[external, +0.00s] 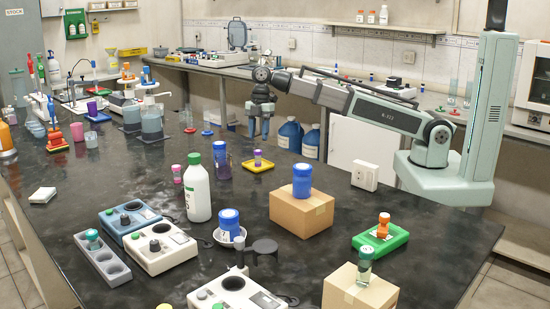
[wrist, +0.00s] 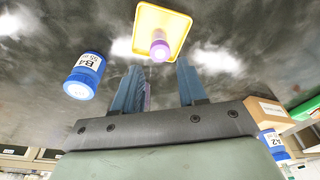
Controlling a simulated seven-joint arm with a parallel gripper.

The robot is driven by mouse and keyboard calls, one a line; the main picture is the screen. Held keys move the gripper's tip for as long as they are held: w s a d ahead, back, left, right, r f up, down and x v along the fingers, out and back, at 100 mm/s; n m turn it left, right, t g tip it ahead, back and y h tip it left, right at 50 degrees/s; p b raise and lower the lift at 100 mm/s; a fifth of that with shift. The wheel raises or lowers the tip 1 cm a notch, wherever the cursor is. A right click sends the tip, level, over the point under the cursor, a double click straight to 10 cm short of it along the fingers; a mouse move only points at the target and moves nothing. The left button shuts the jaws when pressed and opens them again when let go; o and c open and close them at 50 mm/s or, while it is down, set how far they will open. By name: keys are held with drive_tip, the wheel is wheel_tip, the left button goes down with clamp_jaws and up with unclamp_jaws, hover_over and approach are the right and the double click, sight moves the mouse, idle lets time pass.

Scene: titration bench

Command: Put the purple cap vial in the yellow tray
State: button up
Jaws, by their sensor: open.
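The purple cap vial (external: 258,158) stands upright on the yellow tray (external: 249,168) in the external view, near the middle of the bench. In the wrist view the vial (wrist: 160,46) is within the rim of the yellow tray (wrist: 181,25), beyond my fingertips. My gripper (external: 258,136) hangs above the bench near the tray, fingers down. In the wrist view my gripper (wrist: 159,66) has its fingers apart, with a clear gap between them and the vial. A purple object (wrist: 147,97) shows partly behind the left finger; I cannot tell what it is.
A blue-capped bottle (external: 220,152) and a white green-capped bottle (external: 197,187) stand left of the tray. A pink-capped vial (external: 177,174) is further left. A cardboard box (external: 302,212) bears a blue bottle (external: 302,180). Bare bench lies behind the tray.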

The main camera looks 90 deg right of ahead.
drive_tip(key=shift+s+d+r, duration=0.1)
drive_tip(key=shift+d+r, duration=0.05)
drive_tip(key=shift+r, duration=0.6)
drive_tip(key=shift+d+r, duration=0.1)
drive_tip(key=shift+r, duration=0.6)
